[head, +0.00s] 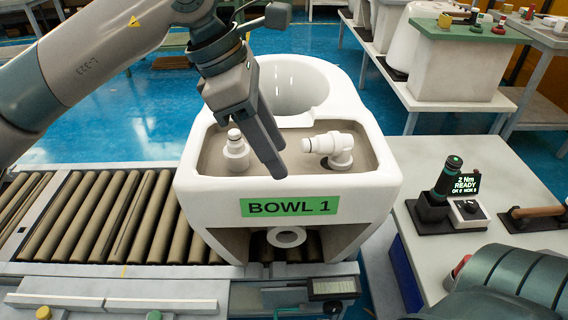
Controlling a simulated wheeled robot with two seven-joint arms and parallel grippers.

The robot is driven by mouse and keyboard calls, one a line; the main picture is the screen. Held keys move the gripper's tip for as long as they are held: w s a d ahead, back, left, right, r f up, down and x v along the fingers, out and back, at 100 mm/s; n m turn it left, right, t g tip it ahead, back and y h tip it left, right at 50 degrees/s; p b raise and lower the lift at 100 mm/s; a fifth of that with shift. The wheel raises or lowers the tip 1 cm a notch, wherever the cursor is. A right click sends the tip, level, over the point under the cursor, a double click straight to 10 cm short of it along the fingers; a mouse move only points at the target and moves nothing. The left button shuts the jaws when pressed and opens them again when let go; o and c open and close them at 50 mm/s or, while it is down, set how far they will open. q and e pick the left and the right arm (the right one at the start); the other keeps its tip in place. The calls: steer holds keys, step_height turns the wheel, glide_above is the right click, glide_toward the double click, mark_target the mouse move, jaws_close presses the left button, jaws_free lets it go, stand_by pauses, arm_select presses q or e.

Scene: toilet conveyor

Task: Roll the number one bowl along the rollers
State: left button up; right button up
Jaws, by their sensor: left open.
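The number one bowl (212,212) is a white toilet bowl with a green "BOWL 1" label (290,207) on its near face. It stands upright at the right end of the visible rollers (112,217), with its round opening at the far side. Two white fittings (236,152) (333,147) sit on its recessed top. My left gripper (272,158) is open and points down over the bowl's top, between the two fittings. It partly hides the rim, and I cannot tell whether it touches the bowl. My right gripper is out of view.
Bare rollers extend left of the bowl. A small display (333,288) is on the near rail. At right, a grey bench (412,225) holds a green-black tool (447,180), a "READY" screen (467,184) and a wooden-handled tool (538,211). More white bowls (408,40) stand behind.

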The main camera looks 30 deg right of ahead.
arm_select(q)
steer(key=v, duration=1)
steer(key=shift+r, duration=0.4)
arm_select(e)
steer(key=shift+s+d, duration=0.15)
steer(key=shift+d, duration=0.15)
arm_select(q)
steer(key=shift+a, duration=0.1)
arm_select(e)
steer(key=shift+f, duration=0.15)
arm_select(q)
steer(key=s+a+r+b, duration=0.1)
steer(key=s+a+b, duration=0.1)
steer(key=s+a, duration=0.2)
steer(key=s+a+r+b, duration=0.2)
steer(key=s+a, duration=0.3)
steer(key=s, duration=0.6)
steer(key=shift+s+b, duration=0.2)
steer(key=shift+b, duration=0.35)
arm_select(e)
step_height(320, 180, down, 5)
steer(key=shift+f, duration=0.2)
